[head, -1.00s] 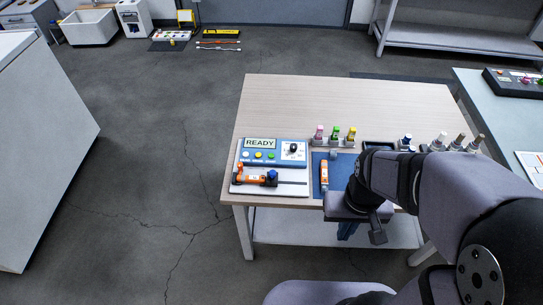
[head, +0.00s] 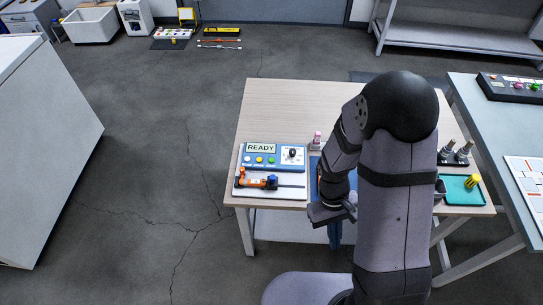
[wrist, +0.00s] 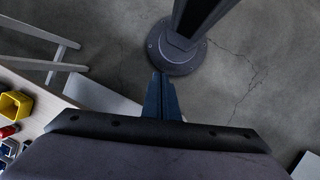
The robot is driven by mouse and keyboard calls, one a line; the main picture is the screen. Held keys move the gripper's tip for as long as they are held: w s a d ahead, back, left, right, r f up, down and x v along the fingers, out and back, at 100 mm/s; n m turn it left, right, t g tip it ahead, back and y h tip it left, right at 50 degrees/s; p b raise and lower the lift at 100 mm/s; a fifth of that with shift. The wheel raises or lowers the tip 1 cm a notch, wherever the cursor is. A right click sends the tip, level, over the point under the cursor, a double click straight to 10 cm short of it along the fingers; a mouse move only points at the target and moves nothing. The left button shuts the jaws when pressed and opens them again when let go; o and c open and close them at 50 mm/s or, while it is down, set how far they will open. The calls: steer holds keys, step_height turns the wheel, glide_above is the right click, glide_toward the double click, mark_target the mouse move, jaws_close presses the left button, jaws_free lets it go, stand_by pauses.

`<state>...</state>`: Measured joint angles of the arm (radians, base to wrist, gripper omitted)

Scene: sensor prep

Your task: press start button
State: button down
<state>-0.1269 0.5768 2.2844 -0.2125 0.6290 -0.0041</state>
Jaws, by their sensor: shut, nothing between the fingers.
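A blue control panel (head: 274,168) stands at the left front of the wooden table. It has a READY display (head: 261,148), a black knob (head: 292,153) and a row of three buttons: white (head: 248,160), yellow (head: 259,160) and green (head: 271,160). Their labels are too small to read. My gripper (head: 335,236) is at the table's front edge, to the right of the panel and apart from it. In the wrist view my gripper (wrist: 162,95) is shut and empty, with floor beyond its fingers. No button shows in the wrist view.
An orange device (head: 257,183) lies on the white board in front of the panel. A pink-topped piece (head: 317,138) stands to the panel's right. My arm hides much of the table's middle. A green tray (head: 456,196) is at the right. The table's back left is clear.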

steer(key=w+a+f+n+t, duration=0.1)
steer(key=w+f+n+t, duration=0.1)
steer(key=w, duration=0.5)
steer(key=w+a+f+n+t+y, duration=0.1)
steer(key=w+a+n+t, duration=0.1)
steer(key=w, duration=0.5)
steer(key=w+a+f+n+t, duration=0.1)
steer(key=w+f+n+t, duration=0.1)
steer(key=w, duration=0.5)
steer(key=shift+w+a+f+n+t+p, duration=0.25)
steer(key=shift+a+f+n+t+p, duration=0.05)
steer(key=shift+a+t+p, duration=0.1)
steer(key=w+a+r+n+t+y, duration=0.35)
steer(key=w+a, duration=0.25)
steer(key=w, duration=0.2)
step_height(320, 180, up, 5)
steer(key=n+y, duration=0.4)
glide_above(272, 161)
steer(key=shift+s+d+r+m, duration=0.2)
steer(key=shift+s+d+m, duration=0.05)
steer(key=shift+s+d, duration=0.05)
steer(key=shift+f, duration=0.1)
step_height(272, 161, down, 9)
steer(key=b, duration=0.8)
steer(key=shift+r, duration=0.2)
steer(key=shift+f, duration=0.1)
steer(key=shift+f+b, duration=0.3)
steer(key=shift+f, duration=0.05)
